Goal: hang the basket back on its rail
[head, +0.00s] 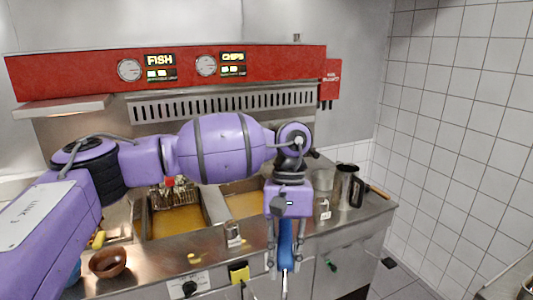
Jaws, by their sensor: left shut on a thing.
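My left gripper (285,258) points down in front of the fryer's front edge, at the right of the vats. It is shut on a blue handle (287,240), which stands between its fingers. What the handle joins to is mostly hidden by my gripper and arm, so I cannot tell whether a basket hangs from it. A wire basket (176,194) with a red part at its top sits at the back of the left oil vat (180,222). The rail behind is largely hidden by my left arm. My right gripper is not in view.
The right vat (243,205) holds oil and is partly covered by my arm. A metal jug (347,187) and a clear container (323,180) stand at the right of the counter. A brown bowl (108,264) sits at the front left. The tiled wall (450,120) bounds the right.

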